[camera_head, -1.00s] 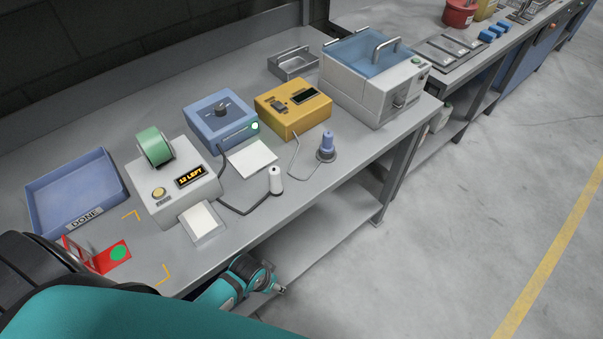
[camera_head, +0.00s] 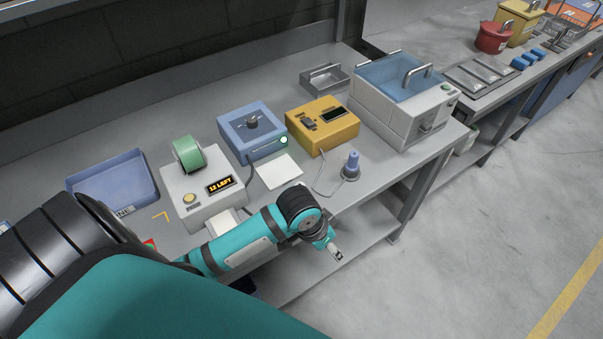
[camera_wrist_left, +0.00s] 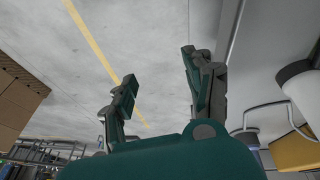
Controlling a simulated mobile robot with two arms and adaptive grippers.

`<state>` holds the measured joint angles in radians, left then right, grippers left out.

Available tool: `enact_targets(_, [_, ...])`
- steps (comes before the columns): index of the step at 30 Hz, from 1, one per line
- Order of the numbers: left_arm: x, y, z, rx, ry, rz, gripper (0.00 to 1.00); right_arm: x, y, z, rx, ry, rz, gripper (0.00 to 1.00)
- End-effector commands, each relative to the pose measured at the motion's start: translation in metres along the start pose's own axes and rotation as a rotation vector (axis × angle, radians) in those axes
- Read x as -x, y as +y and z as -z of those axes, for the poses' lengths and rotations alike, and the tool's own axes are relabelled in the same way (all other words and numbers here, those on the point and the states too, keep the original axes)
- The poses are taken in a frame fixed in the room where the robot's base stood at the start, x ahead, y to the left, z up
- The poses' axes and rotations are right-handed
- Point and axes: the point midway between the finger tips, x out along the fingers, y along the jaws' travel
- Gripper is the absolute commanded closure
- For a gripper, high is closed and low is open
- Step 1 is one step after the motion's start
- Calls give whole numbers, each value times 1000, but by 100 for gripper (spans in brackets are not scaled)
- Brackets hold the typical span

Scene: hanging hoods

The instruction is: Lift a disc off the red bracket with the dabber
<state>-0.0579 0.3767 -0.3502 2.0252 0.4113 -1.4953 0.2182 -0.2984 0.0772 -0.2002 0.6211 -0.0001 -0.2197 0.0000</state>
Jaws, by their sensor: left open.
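Only a small red piece of the bracket (camera_head: 150,244) shows in the head view, beside my arm; any disc on it is hidden. A white corded tool is hidden behind my arm in the head view; a large white rounded thing (camera_wrist_left: 302,85) is at the right of the left wrist view. My left gripper (camera_head: 338,256) is open and empty beyond the bench's front edge; its spread fingers show in the wrist view (camera_wrist_left: 159,66).
A grey dispenser (camera_head: 205,193) with a green roll reads "12 LEFT". A blue tray (camera_head: 112,180) is at left. A blue box (camera_head: 252,132), a white pad (camera_head: 278,171) and a blue-lidded machine (camera_head: 405,100) stand along the bench. Open floor lies right.

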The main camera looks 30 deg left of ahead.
Motion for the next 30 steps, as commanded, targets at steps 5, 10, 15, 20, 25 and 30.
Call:
enact_targets(5, [36, -14, 44, -28, -38, -1, 47, 5, 2, 0, 1, -1, -2, 45])
enact_targets(10, [92, -44, 80, -14, -127, 43, 47, 10, 3, 0, 1, -1, -3, 45])
enact_targets(15, [157, -81, 97, 59, -225, 114, 47, 14, 4, 0, 2, -2, -5, 45])
enact_targets(20, [195, -100, 100, 119, -277, 152, 47, 15, 4, 0, 2, -3, -5, 45])
enact_targets(25, [198, -106, 97, 141, -297, 159, 47, 18, 4, -1, 2, -3, -4, 45])
enact_targets(30, [168, -109, 86, 140, -301, 157, 47, 24, 4, -1, 2, -4, -4, 45])
